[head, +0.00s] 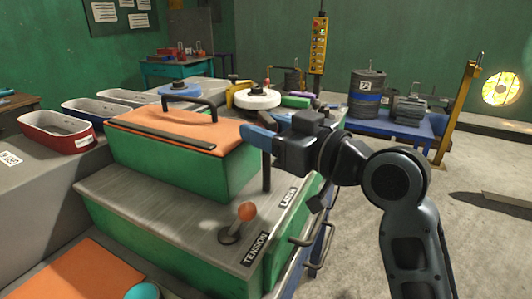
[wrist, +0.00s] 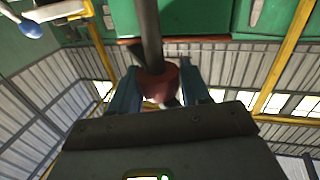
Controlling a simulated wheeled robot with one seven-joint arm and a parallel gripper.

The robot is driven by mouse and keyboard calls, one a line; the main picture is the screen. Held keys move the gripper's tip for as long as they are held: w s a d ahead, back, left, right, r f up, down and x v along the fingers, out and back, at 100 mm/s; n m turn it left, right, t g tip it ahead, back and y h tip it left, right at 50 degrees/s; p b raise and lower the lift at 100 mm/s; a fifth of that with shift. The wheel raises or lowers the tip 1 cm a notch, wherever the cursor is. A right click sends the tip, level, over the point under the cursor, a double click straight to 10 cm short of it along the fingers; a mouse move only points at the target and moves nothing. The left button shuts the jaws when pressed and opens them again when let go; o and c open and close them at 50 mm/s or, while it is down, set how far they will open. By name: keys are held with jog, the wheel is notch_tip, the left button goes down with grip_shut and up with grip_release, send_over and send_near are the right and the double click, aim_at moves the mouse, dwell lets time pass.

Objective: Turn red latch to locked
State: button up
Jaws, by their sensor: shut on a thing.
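The red latch shows in the wrist view as a red knob (wrist: 158,80) on a dark rod. The knob sits between the blue fingers of my gripper (wrist: 158,88), which is shut on it. In the head view my gripper (head: 257,138) is at the right end of the orange-topped green box, and its blue fingers hide the knob. The dark latch rod (head: 266,172) stands below the fingers, close to upright, behind the LATCH label (head: 288,197). I cannot read a locked mark in either view.
An orange-knobbed lever (head: 246,212) stands by the TENSION label (head: 256,249), in front of the latch. The green box (head: 180,165) with a black handle is close on the left. Red and blue bins (head: 60,135) are farther left. Open floor lies to the right.

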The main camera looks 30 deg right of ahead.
jog(key=n+g+y+b, duration=0.1)
jog(key=n+y+b, duration=0.1)
jog(key=n+g+y+b, duration=0.1)
jog(key=g+y+b, duration=0.1)
jog(key=n+g+y+b, duration=0.2)
jog(key=y+b, duration=0.1)
jog(key=shift+f+n, duration=0.3)
jog(key=shift+f, duration=0.05)
jog(key=shift+o, duration=0.3)
jog(key=shift+r+n+g+y+b, duration=0.1)
jog(key=shift+n+g+y+b, duration=0.85)
jog(key=shift+g, duration=0.45)
jog(key=shift+r+n+g+y+b, duration=0.1)
jog(key=shift+n+g+y+b, duration=0.65)
jog(key=shift+n+g, duration=0.55)
jog(key=shift+s+g, duration=0.1)
jog(key=shift+g, duration=0.2)
jog(key=o, duration=0.9)
jog(key=shift+v, duration=3.85)
